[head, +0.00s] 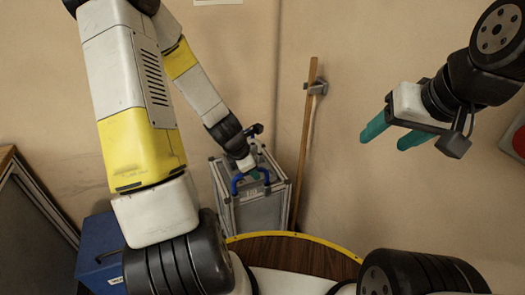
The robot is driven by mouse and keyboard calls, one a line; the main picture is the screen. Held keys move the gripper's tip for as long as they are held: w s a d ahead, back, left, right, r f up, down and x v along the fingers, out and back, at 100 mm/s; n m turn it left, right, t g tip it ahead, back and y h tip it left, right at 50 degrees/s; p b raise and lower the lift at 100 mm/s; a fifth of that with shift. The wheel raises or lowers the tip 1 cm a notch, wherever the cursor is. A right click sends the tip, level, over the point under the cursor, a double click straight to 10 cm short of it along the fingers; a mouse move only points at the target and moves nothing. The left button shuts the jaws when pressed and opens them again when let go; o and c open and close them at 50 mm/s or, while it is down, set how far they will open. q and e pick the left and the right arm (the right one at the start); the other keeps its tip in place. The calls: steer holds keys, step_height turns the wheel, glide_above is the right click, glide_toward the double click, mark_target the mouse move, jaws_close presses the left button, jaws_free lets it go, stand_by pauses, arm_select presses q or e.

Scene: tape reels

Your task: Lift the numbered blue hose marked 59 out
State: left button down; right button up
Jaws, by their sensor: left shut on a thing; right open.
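A blue hose (236,183), bent in an arch, shows at the top of a grey metal-framed bin (228,217) near the wall. My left gripper (254,174) reaches down to it from above and is shut on the hose. The fingers and part of the hose are small and partly covered by the wrist. No number can be read on the hose, and its lower part is hidden in the bin. My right gripper (382,143) is open and empty, with teal fingers, raised in front of the wall at the right.
A wooden pole (304,140) stands against the wall in a bracket (318,88), just right of the bin. A blue box (98,262) stands at the lower left. A red round thing (520,141) is at the right edge. The wall below my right gripper is bare.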

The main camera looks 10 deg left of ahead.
arm_select(q)
steer(key=shift+s+r, duration=0.15)
steer(key=shift+r, duration=2.75)
